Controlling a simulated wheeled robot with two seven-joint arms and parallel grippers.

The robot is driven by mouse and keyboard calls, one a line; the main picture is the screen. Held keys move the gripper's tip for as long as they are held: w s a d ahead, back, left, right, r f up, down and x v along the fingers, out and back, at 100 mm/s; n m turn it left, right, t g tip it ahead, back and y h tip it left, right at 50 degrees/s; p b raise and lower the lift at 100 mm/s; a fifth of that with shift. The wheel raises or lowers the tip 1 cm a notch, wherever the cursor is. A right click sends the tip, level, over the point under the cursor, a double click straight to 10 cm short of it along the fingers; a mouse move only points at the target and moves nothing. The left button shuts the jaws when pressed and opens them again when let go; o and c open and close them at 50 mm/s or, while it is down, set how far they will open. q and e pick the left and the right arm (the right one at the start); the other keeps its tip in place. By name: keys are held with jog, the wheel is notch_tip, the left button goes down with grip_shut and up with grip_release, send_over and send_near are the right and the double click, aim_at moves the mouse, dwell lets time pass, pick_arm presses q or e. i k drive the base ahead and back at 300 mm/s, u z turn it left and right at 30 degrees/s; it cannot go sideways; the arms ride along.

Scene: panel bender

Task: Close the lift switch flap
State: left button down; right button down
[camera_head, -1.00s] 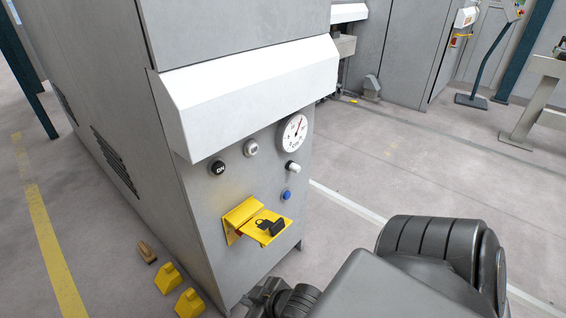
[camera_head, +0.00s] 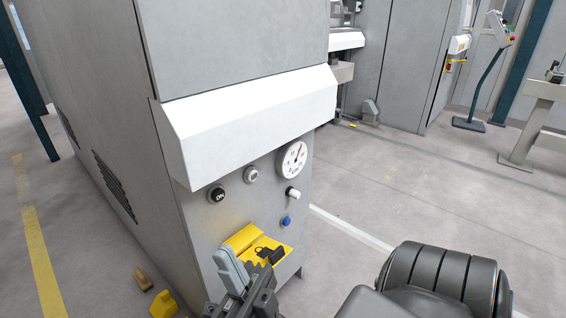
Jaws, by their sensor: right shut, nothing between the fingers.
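The yellow lift switch flap (camera_head: 268,251), with a black padlock mark, sticks out from the lower front of the grey machine cabinet. It stands open, tilted outward. My right gripper (camera_head: 237,275) is shut and empty, just in front of the flap at its left and lower side, covering part of it. I cannot tell whether the fingers touch the flap. The switch area below the flap is hidden behind the gripper. My left gripper is not in view.
Above the flap are a black button (camera_head: 217,194), a white knob (camera_head: 292,193), a blue button (camera_head: 286,222) and a round gauge (camera_head: 292,160). A white sloped cover (camera_head: 250,120) juts out above them. A yellow block (camera_head: 163,304) lies on the floor at left.

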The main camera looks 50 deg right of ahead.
aim_at(265, 250)
jog(key=z, duration=2.5)
jog(key=k, duration=1)
jog(key=u, duration=1.9)
